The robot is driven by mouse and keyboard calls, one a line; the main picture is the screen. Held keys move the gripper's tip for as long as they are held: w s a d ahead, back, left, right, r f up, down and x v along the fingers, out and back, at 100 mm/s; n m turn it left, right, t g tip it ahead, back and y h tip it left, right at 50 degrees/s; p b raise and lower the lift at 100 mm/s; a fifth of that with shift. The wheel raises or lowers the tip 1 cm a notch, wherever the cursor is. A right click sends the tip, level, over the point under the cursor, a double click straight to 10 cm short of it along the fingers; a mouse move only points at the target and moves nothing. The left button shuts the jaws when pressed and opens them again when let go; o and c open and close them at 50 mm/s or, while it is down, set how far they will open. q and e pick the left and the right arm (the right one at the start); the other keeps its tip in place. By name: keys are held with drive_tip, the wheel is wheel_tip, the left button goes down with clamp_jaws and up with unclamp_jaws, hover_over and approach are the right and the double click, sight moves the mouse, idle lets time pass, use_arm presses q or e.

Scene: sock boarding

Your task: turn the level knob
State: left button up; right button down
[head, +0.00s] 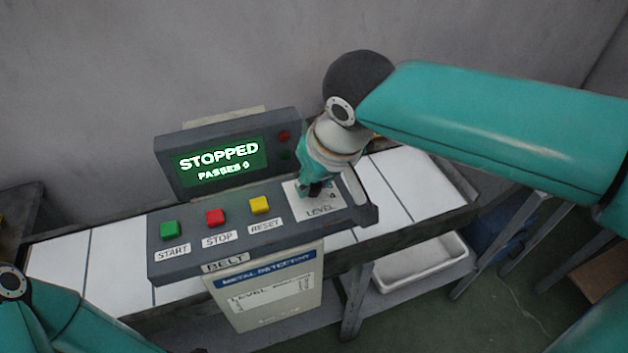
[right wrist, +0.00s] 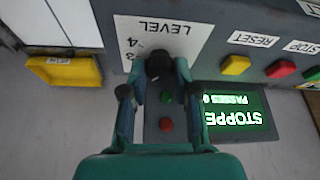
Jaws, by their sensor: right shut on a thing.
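The level knob (right wrist: 158,65) is a dark knob on a white plate marked LEVEL, at the right end of the grey control panel (head: 185,265). The level plate (head: 325,208) shows in the head view, but my gripper mostly hides the knob there. My right gripper (head: 315,187) points down at the plate. In the right wrist view my right gripper (right wrist: 158,82) has its fingers on both sides of the knob, shut on it. The digits 4 and 3 show beside the knob; its pointer setting cannot be made out. My left gripper is out of view.
Green START (head: 170,229), red STOP (head: 215,217) and yellow RESET (head: 259,204) buttons sit left of the plate. The display (head: 219,160) reads STOPPED, PASSES 0. A white conveyor belt (head: 385,190) runs behind. A white tray (head: 425,268) is low at right; a yellow bin (right wrist: 65,72) shows in the wrist view.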

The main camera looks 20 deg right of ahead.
drive_tip(key=shift+m, duration=0.4)
drive_tip(key=c, duration=0.9)
unclamp_jaws()
drive_tip(key=shift+o, duration=0.2)
drive_tip(key=shift+r, duration=0.1)
drive_tip(key=v, duration=1.1)
drive_tip(key=shift+r, duration=0.35)
drive_tip(key=shift+s+a, duration=0.1)
